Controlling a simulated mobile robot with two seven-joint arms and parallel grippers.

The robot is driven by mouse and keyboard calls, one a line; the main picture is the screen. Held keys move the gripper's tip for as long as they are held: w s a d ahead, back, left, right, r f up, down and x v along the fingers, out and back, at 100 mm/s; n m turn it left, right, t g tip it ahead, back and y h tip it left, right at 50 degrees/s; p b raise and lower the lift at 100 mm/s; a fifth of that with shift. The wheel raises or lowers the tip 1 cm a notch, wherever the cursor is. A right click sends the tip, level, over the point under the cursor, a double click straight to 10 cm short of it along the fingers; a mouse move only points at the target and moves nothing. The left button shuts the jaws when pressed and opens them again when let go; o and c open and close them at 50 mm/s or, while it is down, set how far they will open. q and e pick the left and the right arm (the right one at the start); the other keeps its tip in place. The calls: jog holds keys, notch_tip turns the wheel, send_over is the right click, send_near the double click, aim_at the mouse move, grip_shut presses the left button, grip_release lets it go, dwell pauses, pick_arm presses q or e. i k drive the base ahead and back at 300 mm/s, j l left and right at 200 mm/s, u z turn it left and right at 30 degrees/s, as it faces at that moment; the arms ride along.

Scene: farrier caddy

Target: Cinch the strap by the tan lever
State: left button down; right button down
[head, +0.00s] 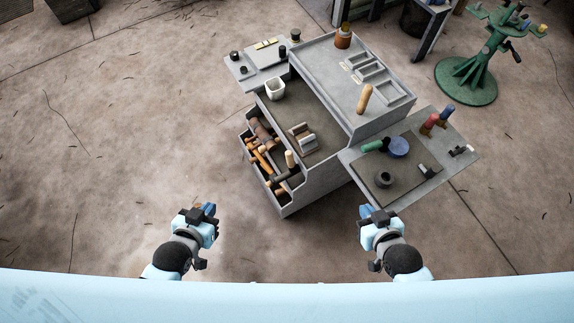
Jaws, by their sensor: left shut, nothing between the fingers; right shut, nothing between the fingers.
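The grey farrier caddy (322,165) stands on the floor ahead, turned at an angle. A tan upright piece (365,99) stands on its top near the front corner. A smaller tan peg (290,159) stands at the lower front bin. I cannot tell which of these is the tan lever, and no strap can be made out. My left gripper (207,211) is shut and empty, left of the caddy and apart from it. My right gripper (367,211) is shut and empty, in front of the right side shelf and apart from the tan pieces.
The right side shelf (438,178) holds a blue disc (398,147), a dark ring and bottles. A left shelf (243,75) holds small dark items. The front bin has several orange and brown handles. A green stand (467,80) is at the back right. The left floor is clear.

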aim_at(293, 167)
jog(key=i+j+z, duration=0.15)
jog(key=j, duration=1)
jog(key=j+z, duration=0.2)
jog(key=j, duration=1)
